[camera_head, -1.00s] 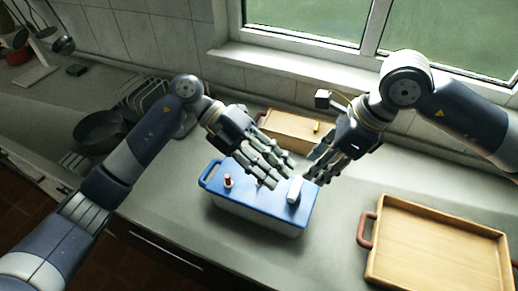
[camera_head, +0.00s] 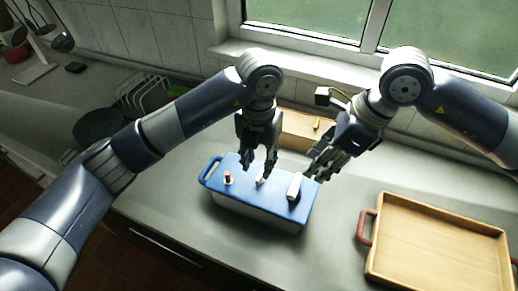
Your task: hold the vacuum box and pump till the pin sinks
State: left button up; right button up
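The vacuum box has a blue lid (camera_head: 240,186) and a pale body (camera_head: 262,220), and stands on the counter. A small red-topped pin (camera_head: 228,178) stands upright near the lid's left end.
A wooden tray (camera_head: 440,245) with reddish handles lies to the right. A smaller wooden box (camera_head: 300,130) stands behind by the window sill. A dark pan (camera_head: 98,125) and a wire rack (camera_head: 140,92) are at the left. The counter in front of the tray and box is clear.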

aim_at(259, 177)
pick_arm(q)
jog(key=shift+f, duration=3.2)
